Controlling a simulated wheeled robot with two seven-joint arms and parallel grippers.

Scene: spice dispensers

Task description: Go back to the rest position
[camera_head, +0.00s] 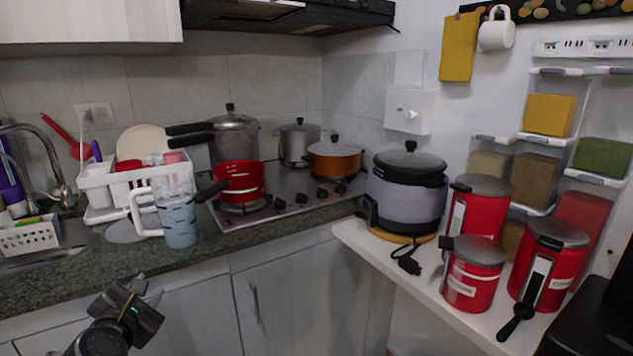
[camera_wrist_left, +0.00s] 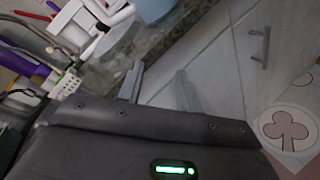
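My left gripper (camera_head: 147,289) is at the lower left of the head view, in front of the lower cabinets and below the counter edge. In the left wrist view its two fingers (camera_wrist_left: 159,88) stand apart with nothing between them. My right gripper does not show in either view. The spice dispensers hang on the right wall, among them a yellow-filled one (camera_head: 549,114), a brown-filled one (camera_head: 535,180), a green-filled one (camera_head: 603,158) and a red-filled one (camera_head: 580,220).
The dark counter (camera_head: 120,262) holds a blender jug (camera_head: 179,220), a white dish rack (camera_head: 98,187) and a stove (camera_head: 285,203) with several pots. The white shelf (camera_head: 430,283) holds a cooker (camera_head: 406,195) and red canisters (camera_head: 473,272). Space before the cabinets (camera_head: 300,290) is clear.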

